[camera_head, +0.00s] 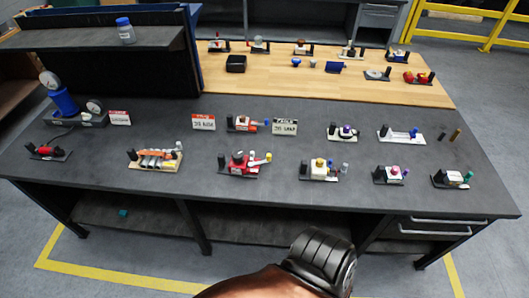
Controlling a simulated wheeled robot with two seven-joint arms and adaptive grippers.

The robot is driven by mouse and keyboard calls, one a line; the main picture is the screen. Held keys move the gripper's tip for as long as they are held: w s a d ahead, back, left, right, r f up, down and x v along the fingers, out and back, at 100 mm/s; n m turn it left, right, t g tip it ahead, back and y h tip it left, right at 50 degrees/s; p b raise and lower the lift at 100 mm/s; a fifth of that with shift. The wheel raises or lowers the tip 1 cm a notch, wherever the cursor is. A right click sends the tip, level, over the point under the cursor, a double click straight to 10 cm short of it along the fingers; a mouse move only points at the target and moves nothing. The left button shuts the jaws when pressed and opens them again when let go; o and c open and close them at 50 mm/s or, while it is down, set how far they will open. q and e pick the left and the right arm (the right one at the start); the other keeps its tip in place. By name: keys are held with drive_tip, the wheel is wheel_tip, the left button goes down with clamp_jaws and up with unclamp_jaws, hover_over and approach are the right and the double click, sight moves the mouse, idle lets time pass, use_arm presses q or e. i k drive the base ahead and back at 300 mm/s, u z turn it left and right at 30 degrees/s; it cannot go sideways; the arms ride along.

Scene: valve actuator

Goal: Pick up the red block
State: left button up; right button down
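Several red things show, and I cannot tell which one is the red block. A red device (240,165) sits on a black base at the middle front of the dark table (300,202). A smaller dark red piece (47,150) lies on a base at the far left. Red parts (418,78) stand on the wooden board at the back right. No gripper can be made out. A dark ribbed part (322,260), likely of my own arm, shows at the bottom centre, in front of the table.
A blue gauge device (62,100) stands at the left. A raised shelf (90,38) holds a blue-capped jar (125,31). Drawers (440,232) sit under the right side.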

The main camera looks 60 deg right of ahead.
sight(226, 165)
drive_tip(key=z, duration=1)
drive_tip(key=i, duration=0.9)
drive_tip(key=z, duration=1.15)
